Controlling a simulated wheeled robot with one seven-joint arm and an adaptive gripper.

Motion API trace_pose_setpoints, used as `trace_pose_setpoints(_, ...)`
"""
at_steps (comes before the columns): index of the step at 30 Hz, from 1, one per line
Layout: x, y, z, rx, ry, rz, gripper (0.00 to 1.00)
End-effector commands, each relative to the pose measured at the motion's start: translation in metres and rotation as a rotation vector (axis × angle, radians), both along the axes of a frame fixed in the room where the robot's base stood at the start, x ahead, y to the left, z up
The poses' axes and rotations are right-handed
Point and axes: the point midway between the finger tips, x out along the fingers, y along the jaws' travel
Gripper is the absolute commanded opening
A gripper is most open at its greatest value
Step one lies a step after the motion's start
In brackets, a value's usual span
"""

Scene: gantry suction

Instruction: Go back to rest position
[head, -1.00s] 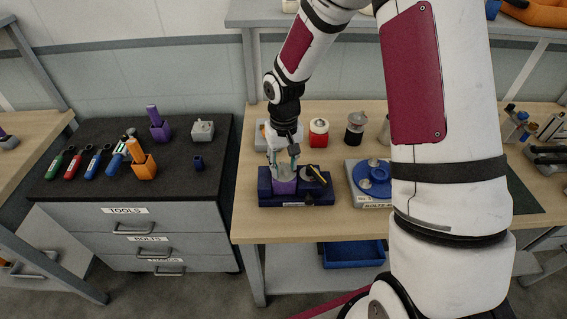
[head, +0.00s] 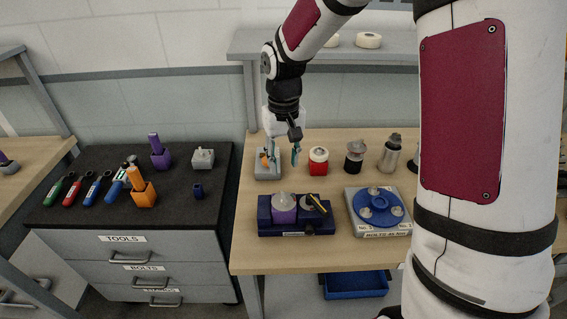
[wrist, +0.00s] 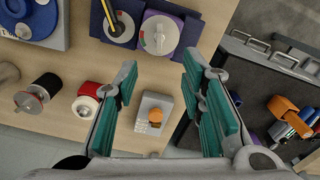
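My gripper (head: 283,154) hangs above the back left of the wooden workbench (head: 258,262), pointing down. It is open and empty. In the wrist view the two teal finger pads of my gripper (wrist: 165,95) stand wide apart with only the bench and a grey block between and below them.
A grey block with an orange knob (head: 266,172), a red jar (head: 318,162) and a dark cylinder (head: 355,158) stand close by. A blue round plate (head: 379,214) sits on a grey base to the right. A black-topped tool cabinet (head: 90,222) is left. A shelf runs behind.

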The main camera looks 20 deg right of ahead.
Motion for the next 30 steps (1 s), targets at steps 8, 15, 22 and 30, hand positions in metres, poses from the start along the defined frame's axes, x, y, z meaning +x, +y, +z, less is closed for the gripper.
trace_pose_setpoints(8,0.000,0.000,0.000,0.000,0.000,0.000,0.37)
trace_pose_setpoints(15,-0.012,-0.001,0.025,-0.023,-0.035,0.006,0.37)
trace_pose_setpoints(22,-0.057,-0.003,0.090,-0.069,-0.136,0.015,0.37)
trace_pose_setpoints(30,-0.123,-0.004,0.146,-0.086,-0.264,0.019,0.37)
